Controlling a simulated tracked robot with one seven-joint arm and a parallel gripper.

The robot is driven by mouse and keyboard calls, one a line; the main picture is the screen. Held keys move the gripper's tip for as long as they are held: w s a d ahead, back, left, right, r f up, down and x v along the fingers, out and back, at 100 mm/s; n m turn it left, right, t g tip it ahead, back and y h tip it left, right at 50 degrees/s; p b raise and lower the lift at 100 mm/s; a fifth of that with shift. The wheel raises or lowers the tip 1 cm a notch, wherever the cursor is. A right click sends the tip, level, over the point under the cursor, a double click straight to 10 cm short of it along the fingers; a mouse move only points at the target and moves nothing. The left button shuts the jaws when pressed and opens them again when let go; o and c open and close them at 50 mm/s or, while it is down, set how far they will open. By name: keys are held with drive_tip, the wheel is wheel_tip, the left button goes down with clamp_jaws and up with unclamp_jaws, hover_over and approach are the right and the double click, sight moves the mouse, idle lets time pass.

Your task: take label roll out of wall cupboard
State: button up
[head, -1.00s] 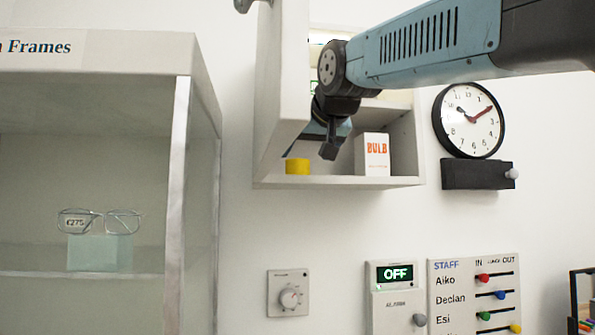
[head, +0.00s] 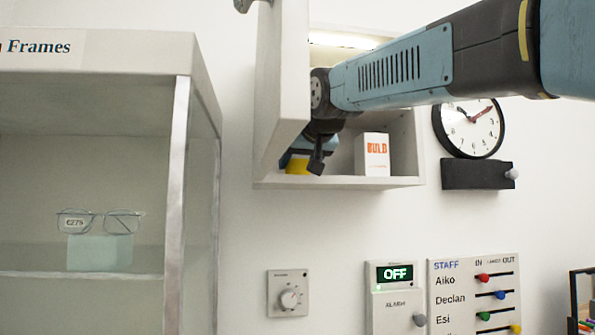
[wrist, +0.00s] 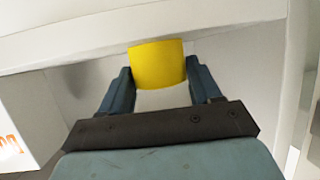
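The label roll (head: 298,167) is a short yellow cylinder at the lower left of the open wall cupboard (head: 350,183), low over its floor. In the wrist view its yellow side (wrist: 157,63) lies between the two fingers, with a pale area below it. My gripper (head: 303,165) reaches down into the cupboard. Part of the roll is hidden behind the fingers in the head view. I cannot tell whether its underside touches the cupboard floor.
A white and orange BULB box (head: 372,155) stands to the right in the cupboard. The open door (head: 283,95) projects at the left. A wall clock (head: 470,130) hangs to the right, and a glass display case (head: 180,200) stands at the left.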

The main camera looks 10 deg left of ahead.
drive_tip(key=c, duration=0.6)
drive_tip(key=shift+d+r, duration=0.1)
drive_tip(key=shift+c, duration=0.2)
